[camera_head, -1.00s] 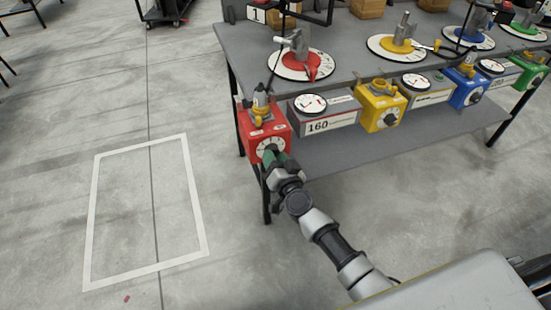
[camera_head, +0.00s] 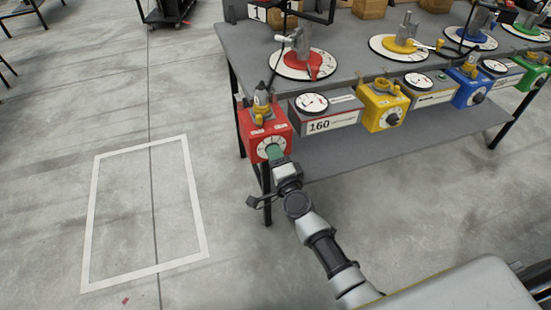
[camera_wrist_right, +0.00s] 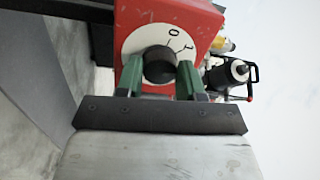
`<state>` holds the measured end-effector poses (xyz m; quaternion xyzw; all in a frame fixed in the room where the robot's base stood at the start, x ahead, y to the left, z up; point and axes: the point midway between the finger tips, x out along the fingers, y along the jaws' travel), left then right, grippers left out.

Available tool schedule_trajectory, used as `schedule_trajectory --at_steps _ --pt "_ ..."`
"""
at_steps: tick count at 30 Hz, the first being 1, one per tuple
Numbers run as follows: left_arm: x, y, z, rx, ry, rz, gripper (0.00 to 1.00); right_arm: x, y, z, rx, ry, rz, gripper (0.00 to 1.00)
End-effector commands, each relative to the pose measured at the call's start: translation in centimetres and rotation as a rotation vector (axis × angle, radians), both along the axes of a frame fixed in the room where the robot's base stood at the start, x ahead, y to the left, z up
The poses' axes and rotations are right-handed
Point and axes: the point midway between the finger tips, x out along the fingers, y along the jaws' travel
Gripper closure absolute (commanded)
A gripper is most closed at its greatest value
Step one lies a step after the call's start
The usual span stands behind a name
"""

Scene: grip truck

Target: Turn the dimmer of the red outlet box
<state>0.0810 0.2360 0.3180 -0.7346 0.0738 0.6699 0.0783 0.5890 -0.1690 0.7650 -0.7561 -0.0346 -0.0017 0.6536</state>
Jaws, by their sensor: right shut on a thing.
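The red outlet box (camera_head: 262,128) hangs at the left front corner of the table. Its front carries a white dial face with a black dimmer knob, which shows in the right wrist view (camera_wrist_right: 159,66). My right gripper (camera_head: 275,152) is at the front of the box. In the right wrist view its two green fingers (camera_wrist_right: 160,78) are on either side of the knob, shut on it. In the head view the gripper hides most of the knob. The wrist view appears rolled, with the dial marks 0 and 1 at the upper right. My left gripper is not in view.
The grey table (camera_head: 350,60) carries several coloured discs with clamps. Yellow (camera_head: 382,106), blue (camera_head: 467,88) and green outlet boxes hang to the right. A meter box marked 160 (camera_head: 330,113) is beside the red box. Open floor with a white taped rectangle (camera_head: 195,205) lies left.

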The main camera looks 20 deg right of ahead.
Motion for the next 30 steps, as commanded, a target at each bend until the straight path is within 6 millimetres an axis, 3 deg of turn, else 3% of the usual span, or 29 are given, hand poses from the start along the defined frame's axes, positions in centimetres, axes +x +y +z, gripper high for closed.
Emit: schedule_trajectory --at_steps 10,26,27,30 --pt "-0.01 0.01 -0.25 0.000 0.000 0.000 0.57 -0.04 0.01 -0.05 0.129 0.005 -0.001 0.86" --pt "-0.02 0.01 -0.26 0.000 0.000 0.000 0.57 -0.05 0.00 -0.06 0.146 0.007 -0.001 0.86" --pt "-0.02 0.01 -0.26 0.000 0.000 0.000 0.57 -0.05 0.00 -0.06 0.146 0.007 -0.001 0.56" --pt "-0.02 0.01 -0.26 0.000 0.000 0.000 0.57 -0.04 0.00 -0.04 0.146 0.006 -0.001 0.41"
